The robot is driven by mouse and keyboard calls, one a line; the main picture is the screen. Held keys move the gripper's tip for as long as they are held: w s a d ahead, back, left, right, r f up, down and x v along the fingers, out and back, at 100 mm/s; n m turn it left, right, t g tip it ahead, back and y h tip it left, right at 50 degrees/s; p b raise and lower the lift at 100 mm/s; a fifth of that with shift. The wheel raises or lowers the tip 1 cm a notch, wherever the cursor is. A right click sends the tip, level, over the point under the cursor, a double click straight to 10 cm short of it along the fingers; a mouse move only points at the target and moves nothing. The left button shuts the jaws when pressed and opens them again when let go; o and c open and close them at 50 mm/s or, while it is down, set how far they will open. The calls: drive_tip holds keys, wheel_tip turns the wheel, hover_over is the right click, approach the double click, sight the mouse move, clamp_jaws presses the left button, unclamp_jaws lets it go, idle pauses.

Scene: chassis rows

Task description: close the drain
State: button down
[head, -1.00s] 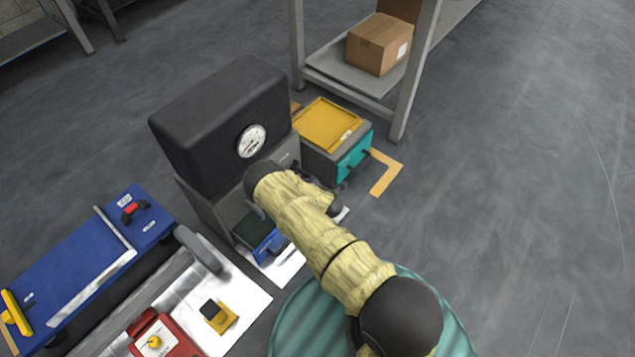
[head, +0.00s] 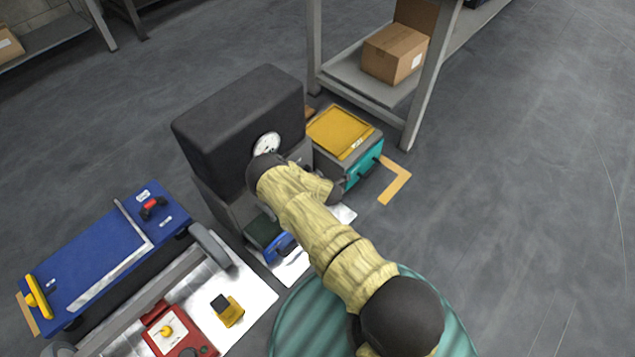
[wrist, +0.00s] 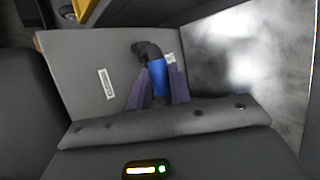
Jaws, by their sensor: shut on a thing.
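In the wrist view, a drain handle with a blue sleeve (wrist: 158,73) and a black bent end (wrist: 147,50) stands against a grey panel (wrist: 80,60). My gripper (wrist: 158,92) is shut on the blue sleeve, one dark purple finger on each side. A white label (wrist: 106,84) on the panel to the left seems to read CLOSED. A smaller label (wrist: 171,58) sits just right of the handle, too blurred to read. In the head view my arm hides the gripper and the handle, beside the black-topped unit with a gauge (head: 266,145).
A box with a yellow lid (head: 341,130) and teal front stands right of the black-topped unit. A blue drawer (head: 281,246) sticks out below it. A blue-topped cart (head: 95,255) and a red box (head: 180,335) lie to the left. The floor at right is clear.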

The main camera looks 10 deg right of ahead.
drive_tip(key=shift+w+a+r, duration=0.3)
drive_tip(key=shift+w+r, duration=0.05)
drive_tip(key=shift+w, duration=0.1)
drive_tip(key=c, duration=1.3)
unclamp_jaws()
drive_tip(key=shift+s, duration=0.1)
drive_tip(key=shift+s+d+f, duration=0.1)
drive_tip(key=shift+f, duration=0.05)
drive_tip(key=shift+s, duration=0.1)
drive_tip(key=p+v, duration=0.7)
drive_tip(key=v, duration=1)
drive_tip(key=shift+s, duration=0.1)
